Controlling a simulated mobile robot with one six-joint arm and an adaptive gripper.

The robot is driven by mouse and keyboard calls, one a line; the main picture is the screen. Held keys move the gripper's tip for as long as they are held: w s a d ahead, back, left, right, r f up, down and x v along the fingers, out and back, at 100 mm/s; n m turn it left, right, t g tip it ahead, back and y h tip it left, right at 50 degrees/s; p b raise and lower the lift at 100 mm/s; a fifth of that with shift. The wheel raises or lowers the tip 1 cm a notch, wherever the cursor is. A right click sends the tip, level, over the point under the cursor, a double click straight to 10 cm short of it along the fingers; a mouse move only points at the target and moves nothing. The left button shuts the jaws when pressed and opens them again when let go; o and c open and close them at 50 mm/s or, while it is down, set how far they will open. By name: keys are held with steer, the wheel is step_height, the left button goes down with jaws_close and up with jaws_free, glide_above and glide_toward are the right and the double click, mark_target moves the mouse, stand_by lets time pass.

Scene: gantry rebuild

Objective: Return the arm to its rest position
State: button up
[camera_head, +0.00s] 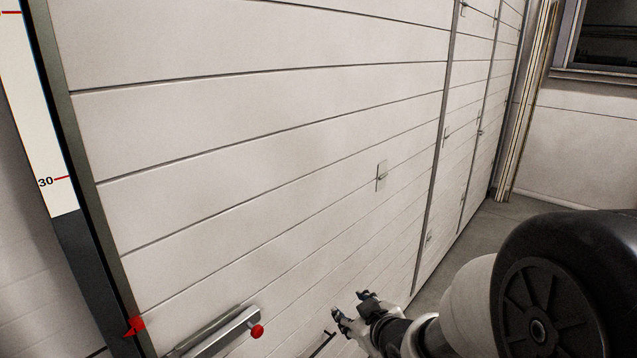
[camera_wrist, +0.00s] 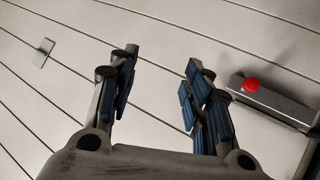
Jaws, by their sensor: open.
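My gripper (camera_head: 352,312) shows at the bottom centre of the head view, at the end of my arm, in front of a pale panelled wall (camera_head: 270,130). In the wrist view its two blue-padded fingers (camera_wrist: 157,95) stand wide apart with nothing between them. The panelled wall fills the background there too. A grey metal bar (camera_head: 222,331) with a red knob (camera_head: 257,331) is left of my gripper in the head view. The red knob also shows right of the fingers in the wrist view (camera_wrist: 251,85). I see no contact between gripper and bar.
A small latch plate (camera_head: 381,175) sits on the wall above my gripper. A dark upright post with a scale (camera_head: 48,150) and a red pointer (camera_head: 134,326) stands at the left. Grey floor (camera_head: 490,235) is open at the right, below a window (camera_head: 604,40).

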steer(key=s+d+r+m+g+h, duration=0.1)
steer(key=s+d+r+m+h, duration=0.1)
steer(key=s+d+r, duration=0.3)
steer(key=s+d+r+m+g+h, duration=0.2)
steer(key=s+d+r+m, duration=0.1)
steer(key=s, duration=0.4)
steer(key=s+a+r+m+g, duration=0.1)
steer(key=s+m+g, duration=0.1)
steer(key=s, duration=1.5)
steer(key=shift+s+a+g+y, duration=0.25)
steer(key=shift+s+g+y, duration=0.05)
steer(key=shift+g, duration=0.4)
steer(key=shift+c, duration=0.4)
